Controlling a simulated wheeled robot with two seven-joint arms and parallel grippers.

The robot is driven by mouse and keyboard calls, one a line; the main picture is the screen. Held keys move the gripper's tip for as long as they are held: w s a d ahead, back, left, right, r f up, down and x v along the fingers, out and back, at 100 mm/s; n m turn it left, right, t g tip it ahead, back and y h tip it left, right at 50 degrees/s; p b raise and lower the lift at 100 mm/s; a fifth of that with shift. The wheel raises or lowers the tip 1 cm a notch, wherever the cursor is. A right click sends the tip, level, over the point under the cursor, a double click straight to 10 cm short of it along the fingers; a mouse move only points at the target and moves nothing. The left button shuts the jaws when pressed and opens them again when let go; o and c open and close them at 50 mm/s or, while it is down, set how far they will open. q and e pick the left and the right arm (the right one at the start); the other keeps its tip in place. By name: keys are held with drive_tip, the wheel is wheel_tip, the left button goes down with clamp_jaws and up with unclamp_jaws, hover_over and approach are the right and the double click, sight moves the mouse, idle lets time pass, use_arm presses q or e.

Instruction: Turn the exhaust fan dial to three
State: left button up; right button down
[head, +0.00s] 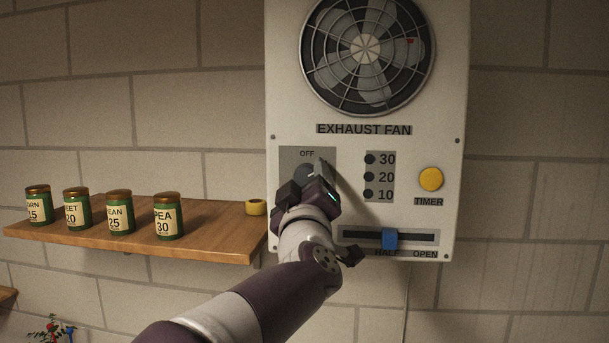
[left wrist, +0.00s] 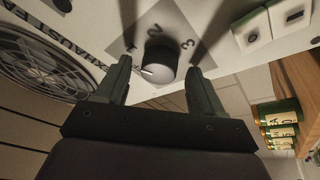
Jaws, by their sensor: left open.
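The exhaust fan dial (left wrist: 160,62) is a dark round knob with a white pointer mark on a grey plate of the panel. In the left wrist view the numbers 1, 2 and 3 show around it, and the pointer faces lower left, away from the 3. In the head view the dial (head: 302,172) is partly hidden by my left gripper (head: 307,182), just below the OFF label. My left gripper (left wrist: 161,68) is open, with one finger on each side of the dial. I cannot tell whether the fingers touch it. My right gripper is not in view.
The white fan panel (head: 452,80) has a yellow timer button (head: 430,179), several dark lamps (head: 369,177) and a blue slider (head: 389,239). At left, a wooden shelf (head: 150,243) bears several green jars (head: 119,211) and a yellow roll (head: 256,208).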

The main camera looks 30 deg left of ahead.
use_arm(q)
drive_tip(key=shift+d, duration=0.1)
drive_tip(key=shift+s, duration=0.1)
drive_tip(key=c, duration=1.1)
drive_tip(key=shift+o, duration=0.2)
